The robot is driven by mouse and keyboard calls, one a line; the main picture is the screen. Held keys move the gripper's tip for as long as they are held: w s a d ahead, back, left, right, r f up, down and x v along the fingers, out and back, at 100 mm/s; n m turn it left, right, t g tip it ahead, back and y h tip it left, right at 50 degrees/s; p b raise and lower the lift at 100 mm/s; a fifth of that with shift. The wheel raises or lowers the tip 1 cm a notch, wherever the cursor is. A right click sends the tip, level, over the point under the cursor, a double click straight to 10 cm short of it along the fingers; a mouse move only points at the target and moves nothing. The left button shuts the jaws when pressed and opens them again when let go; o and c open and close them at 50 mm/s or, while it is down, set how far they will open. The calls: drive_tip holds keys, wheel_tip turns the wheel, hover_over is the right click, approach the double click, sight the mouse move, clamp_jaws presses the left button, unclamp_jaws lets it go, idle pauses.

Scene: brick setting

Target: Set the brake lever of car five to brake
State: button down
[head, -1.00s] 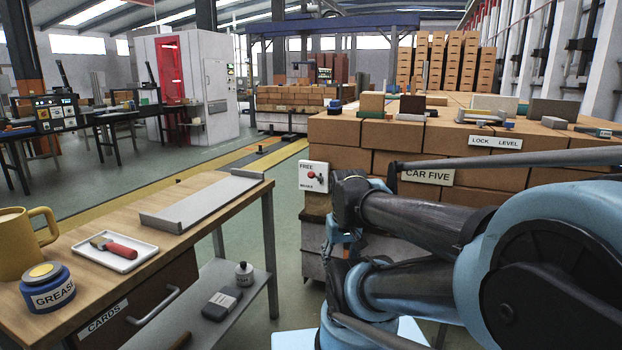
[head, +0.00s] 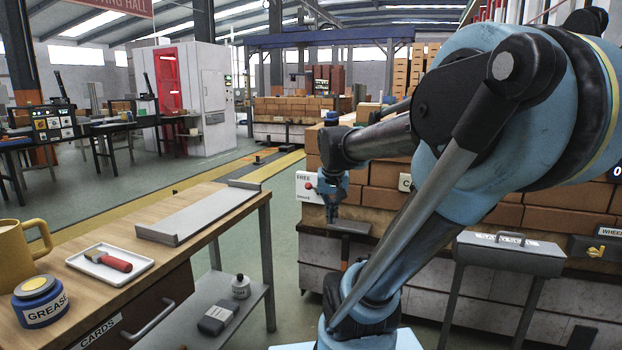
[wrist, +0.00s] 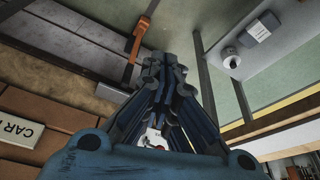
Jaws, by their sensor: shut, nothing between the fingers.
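The white brake plate (head: 302,196) is on the left end of the brick-loaded car, marked FREE at the top and BRAKE at the bottom. Its red-knobbed lever (head: 309,186) shows near mid-height; I cannot tell its exact setting. My gripper (head: 331,218) points down just right of the plate, shut and empty, apart from the lever in the picture. In the wrist view my closed fingers (wrist: 165,65) fill the middle, and a small red and white patch shows between their links. The car's name sign (head: 405,182) is mostly hidden by my arm; the wrist view shows "CAR".
A workbench (head: 110,240) on the left holds a long grey tray (head: 200,215), a mug and a grease pot. A grey box (head: 508,254) stands at the right. A dark flat bar with an orange part (head: 345,250) is below my gripper. Floor shows between bench and car.

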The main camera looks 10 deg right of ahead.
drive_tip(key=w+r+m+t, duration=0.1)
drive_tip(key=w+r, duration=0.5)
drive_tip(key=w, duration=1.2)
drive_tip(key=w+r+m+t+h, duration=0.1)
drive_tip(key=w+r+m, duration=0.3)
drive_tip(key=w, duration=1.4)
drive_tip(key=shift+w+r+t, duration=0.4)
drive_tip(key=shift+r, duration=0.45)
drive_tip(key=shift+d, duration=0.15)
drive_tip(key=x, duration=0.4)
drive_tip(key=s+x, duration=0.1)
drive_tip(key=x, duration=0.3)
drive_tip(key=a+f+x, duration=0.1)
drive_tip(key=x, duration=0.3)
drive_tip(key=shift+s+f, duration=0.15)
drive_tip(key=shift+s, duration=0.1)
drive_tip(key=shift+a+f, duration=0.2)
drive_tip(key=shift+f, duration=0.2)
drive_tip(key=shift+s+d+f, duration=0.1)
